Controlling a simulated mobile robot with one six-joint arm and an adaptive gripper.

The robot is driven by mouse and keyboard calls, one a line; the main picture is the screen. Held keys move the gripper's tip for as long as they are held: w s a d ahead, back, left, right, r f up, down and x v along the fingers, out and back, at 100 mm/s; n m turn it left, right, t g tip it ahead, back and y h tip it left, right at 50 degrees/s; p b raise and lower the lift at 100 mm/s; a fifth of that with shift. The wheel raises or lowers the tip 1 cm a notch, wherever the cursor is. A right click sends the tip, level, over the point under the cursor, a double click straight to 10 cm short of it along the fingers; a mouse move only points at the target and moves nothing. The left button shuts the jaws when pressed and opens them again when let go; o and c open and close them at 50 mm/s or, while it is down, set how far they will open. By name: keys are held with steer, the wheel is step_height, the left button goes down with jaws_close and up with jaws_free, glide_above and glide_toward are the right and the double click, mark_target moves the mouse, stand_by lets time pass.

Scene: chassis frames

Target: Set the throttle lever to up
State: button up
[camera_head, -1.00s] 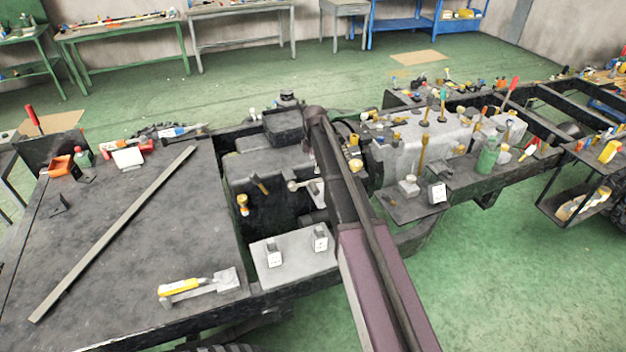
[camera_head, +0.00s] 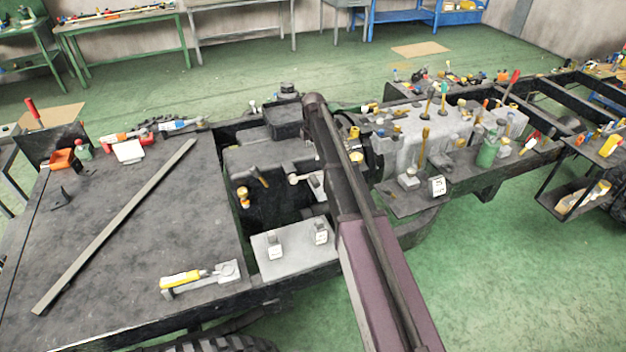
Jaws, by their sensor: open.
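I cannot tell for certain which handle is the throttle lever; no readable label names one. A lever with a red grip (camera_head: 34,112) stands tilted at the far left corner of the deck. Another red-gripped lever (camera_head: 514,79) stands tilted at the right, behind the grey engine block. A yellow-handled lever (camera_head: 180,280) lies nearly flat on a metal base at the deck's front edge. A short pale-knobbed handle (camera_head: 294,180) shows beside my arm, partly hidden by it. My arm crosses the middle of the view, and my gripper is hidden.
The dark deck (camera_head: 95,265) carries a long flat bar (camera_head: 120,220). A grey plate (camera_head: 290,265) with two small labelled brackets is left of my arm. The engine block (camera_head: 405,135) holds several upright handles. A green bottle (camera_head: 488,150) stands nearby.

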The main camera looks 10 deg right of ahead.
mark_target(314, 179)
steer(key=shift+f+b, duration=6.35)
steer(key=shift+f, duration=0.2)
steer(key=c, duration=1.1)
steer(key=shift+c, duration=0.2)
